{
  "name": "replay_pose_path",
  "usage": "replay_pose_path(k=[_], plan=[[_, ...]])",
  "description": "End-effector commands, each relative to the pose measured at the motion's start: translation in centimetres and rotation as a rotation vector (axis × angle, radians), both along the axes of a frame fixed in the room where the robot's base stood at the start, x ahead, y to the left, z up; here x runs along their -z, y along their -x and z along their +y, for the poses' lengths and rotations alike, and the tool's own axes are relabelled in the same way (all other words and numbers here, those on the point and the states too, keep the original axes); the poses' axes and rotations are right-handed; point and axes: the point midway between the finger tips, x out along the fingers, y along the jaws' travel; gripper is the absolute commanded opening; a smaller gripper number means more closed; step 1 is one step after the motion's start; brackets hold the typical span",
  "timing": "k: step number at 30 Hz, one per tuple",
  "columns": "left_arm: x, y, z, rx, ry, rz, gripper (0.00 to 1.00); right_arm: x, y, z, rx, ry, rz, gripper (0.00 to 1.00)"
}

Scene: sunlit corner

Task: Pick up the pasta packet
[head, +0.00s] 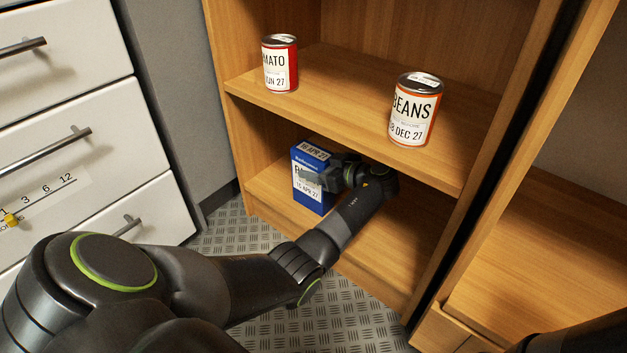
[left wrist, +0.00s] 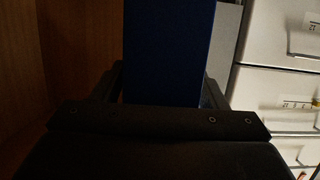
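The pasta packet (head: 309,203) is a blue box with a white label, standing upright on the lower shelf near its left end; my gripper hides much of its label. My left gripper (head: 312,181) reaches in from the right and is at the packet, with a finger across its front. In the left wrist view the blue packet (left wrist: 168,50) stands between the two spread fingers of the left gripper (left wrist: 165,90). Dark shading hides whether both fingers press on it. My right gripper is not in view.
A tomato can (head: 280,66) and a beans can (head: 415,112) stand on the shelf board (head: 340,95) just above my left gripper. The wooden side wall (head: 226,45) is close to the packet's left. White drawers (head: 130,215) stand further left.

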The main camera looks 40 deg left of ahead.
Motion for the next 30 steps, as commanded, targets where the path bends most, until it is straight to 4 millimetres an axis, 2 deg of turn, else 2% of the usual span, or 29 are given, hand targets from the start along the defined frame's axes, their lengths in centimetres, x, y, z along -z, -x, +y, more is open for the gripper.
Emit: replay_pose_path(k=[2,15,26,30], plan=[[0.0,0.0,0.0,0.0,0.0,0.0,0.56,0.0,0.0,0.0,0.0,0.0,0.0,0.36],[0.0,0.0,0.0,0.0,0.0,0.0,0.0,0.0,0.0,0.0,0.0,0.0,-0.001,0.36],[-0.3,0.0,0.0,0.0,-0.002,-0.002,0.0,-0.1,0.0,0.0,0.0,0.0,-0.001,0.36],[-1.0,0.0,0.0,0.0,-0.002,-0.003,0.0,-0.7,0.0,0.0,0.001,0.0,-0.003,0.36]])
